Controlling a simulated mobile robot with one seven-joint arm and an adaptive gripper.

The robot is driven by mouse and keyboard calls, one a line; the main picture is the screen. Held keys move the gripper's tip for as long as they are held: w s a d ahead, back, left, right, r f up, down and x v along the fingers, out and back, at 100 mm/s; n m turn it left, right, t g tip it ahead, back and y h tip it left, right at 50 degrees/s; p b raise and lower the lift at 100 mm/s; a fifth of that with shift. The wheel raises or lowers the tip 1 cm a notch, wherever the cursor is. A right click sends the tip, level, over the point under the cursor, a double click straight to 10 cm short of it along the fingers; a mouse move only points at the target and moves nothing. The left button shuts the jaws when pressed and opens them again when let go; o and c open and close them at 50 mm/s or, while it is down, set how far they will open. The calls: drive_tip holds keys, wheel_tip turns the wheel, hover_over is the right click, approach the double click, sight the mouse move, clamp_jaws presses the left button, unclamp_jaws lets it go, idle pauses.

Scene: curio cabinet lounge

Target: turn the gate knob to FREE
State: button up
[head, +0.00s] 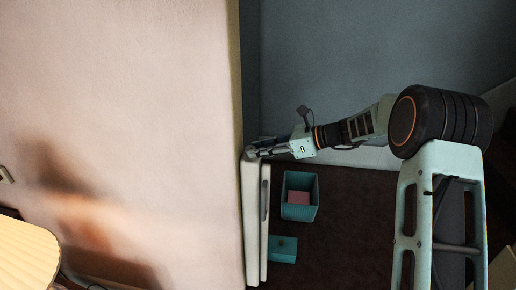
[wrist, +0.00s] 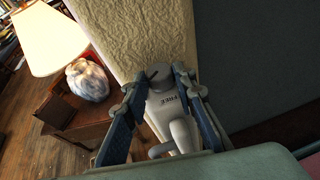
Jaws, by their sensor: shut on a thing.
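The gate knob (wrist: 157,74) is a round grey knob with a dark line across its top, on the pale gate post (wrist: 163,118). The word FREE is printed upside down on the post just below the knob in the wrist view. My gripper (wrist: 156,82) has one finger on each side of the knob and is shut on it. In the head view my gripper (head: 256,153) is at the top of the white gate (head: 250,215), and the knob cannot be made out there. I cannot tell which mark the knob's line points to.
A cream wall (head: 120,110) is left of the gate. A teal bin (head: 299,212) with a pink thing inside and a teal box (head: 283,250) are on the dark floor to its right. A lamp (wrist: 48,38) and a wooden table (wrist: 85,118) are at left in the wrist view.

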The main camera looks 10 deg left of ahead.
drive_tip(key=shift+w+n+g, duration=0.25)
drive_tip(key=shift+n+g, duration=0.65)
drive_tip(key=shift+g, duration=0.15)
drive_tip(key=shift+w+n+g, duration=0.25)
drive_tip(key=shift+n+g, duration=0.65)
drive_tip(key=shift+g, duration=0.15)
clamp_jaws()
drive_tip(key=shift+a+r+n+g+h, duration=0.1)
drive_tip(key=shift+n+g+h, duration=0.2)
drive_tip(key=shift+n+g, duration=0.35)
drive_tip(key=o, duration=0.9)
unclamp_jaws()
drive_tip(key=v, duration=0.7)
drive_tip(key=shift+d, duration=0.25)
drive_tip(key=shift+w, duration=0.1)
